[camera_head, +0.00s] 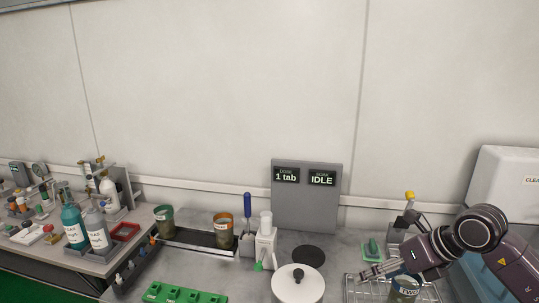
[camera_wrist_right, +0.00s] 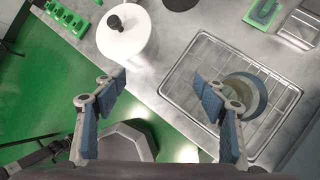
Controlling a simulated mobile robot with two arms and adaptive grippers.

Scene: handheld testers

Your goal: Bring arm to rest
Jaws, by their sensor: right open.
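My right gripper (camera_head: 378,270) is at the lower right of the head view, with its arm coming in from the right. Its fingers are spread apart and nothing is between them in the wrist view (camera_wrist_right: 160,82). It hangs above the worktop, between a white round lidded vessel (camera_wrist_right: 127,38) and a wire rack (camera_wrist_right: 175,72). A jar (camera_head: 405,284) with a partly hidden label stands in the rack, close to the right gripper in the head view. The wrist view shows it as a round rim (camera_wrist_right: 262,88) partly behind a finger. My left gripper is not in view.
A grey panel (camera_head: 306,215) reading "1 tab" and "IDLE" stands at the back. Two labelled jars (camera_head: 164,222) (camera_head: 224,236), a blue-handled tool (camera_head: 247,205) and a green tray (camera_head: 185,294) are left of the vessel. A side bench with bottles (camera_head: 97,229) is far left.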

